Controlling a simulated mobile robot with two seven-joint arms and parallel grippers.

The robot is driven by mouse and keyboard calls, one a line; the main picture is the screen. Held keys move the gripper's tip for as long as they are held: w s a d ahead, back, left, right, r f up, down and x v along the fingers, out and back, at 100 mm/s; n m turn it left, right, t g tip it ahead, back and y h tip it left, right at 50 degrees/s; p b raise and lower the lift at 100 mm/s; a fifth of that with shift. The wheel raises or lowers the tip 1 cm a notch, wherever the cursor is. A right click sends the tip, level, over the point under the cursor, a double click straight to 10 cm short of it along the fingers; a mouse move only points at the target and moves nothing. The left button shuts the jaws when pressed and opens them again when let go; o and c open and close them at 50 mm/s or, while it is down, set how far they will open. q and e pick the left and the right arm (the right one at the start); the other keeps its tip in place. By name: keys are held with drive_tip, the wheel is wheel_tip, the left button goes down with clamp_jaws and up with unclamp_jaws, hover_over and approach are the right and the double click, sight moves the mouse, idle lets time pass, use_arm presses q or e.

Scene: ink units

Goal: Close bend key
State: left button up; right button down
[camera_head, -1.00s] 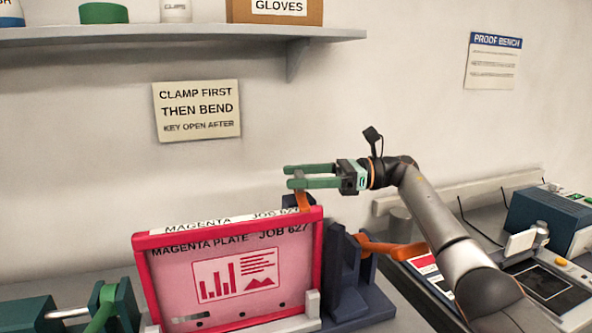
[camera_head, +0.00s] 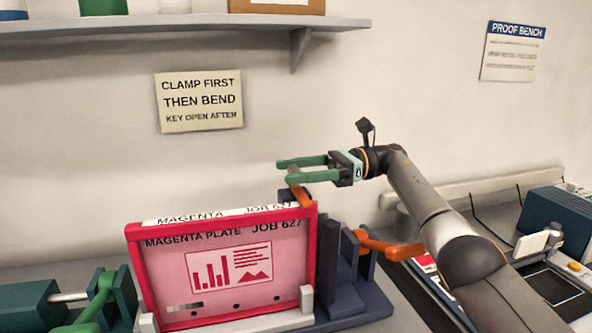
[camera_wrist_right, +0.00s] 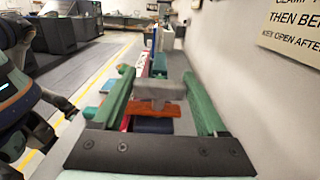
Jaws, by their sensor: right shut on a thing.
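The magenta plate (camera_head: 222,270) stands upright in a red frame in front of a dark blue bending unit (camera_head: 345,285). An orange lever (camera_head: 299,194), which I take to be the bend key, rises behind the plate's top right corner; the plate hides its lower part. My right gripper (camera_head: 303,169) reaches in from the right with its green fingers at the lever's top, shut on it. In the right wrist view, the orange piece (camera_wrist_right: 168,109) lies between the fingers, below a grey block (camera_wrist_right: 158,88). My left gripper is not in view.
A second orange lever (camera_head: 388,246) sticks out to the right of the unit, below my right arm. A dark green device (camera_head: 35,300) with a rod stands at left. A wall shelf (camera_head: 180,32) hangs above. A blue machine (camera_head: 550,222) stands at right.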

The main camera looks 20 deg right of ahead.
sight(296, 171)
drive_tip(key=shift+f, duration=0.2)
unclamp_jaws()
drive_tip(key=shift+s+r, duration=0.1)
drive_tip(key=shift+r, duration=1.55)
drive_tip(key=shift+s+a+r+b, duration=0.2)
drive_tip(key=shift+s+r+b, duration=0.3)
drive_tip(key=shift+b, duration=0.25)
drive_tip(key=s+a+r+b, duration=0.4)
drive_tip(key=s+r, duration=0.5)
drive_tip(key=s, duration=0.3)
drive_tip(key=shift+s+f, duration=0.1)
drive_tip(key=shift+s, duration=0.05)
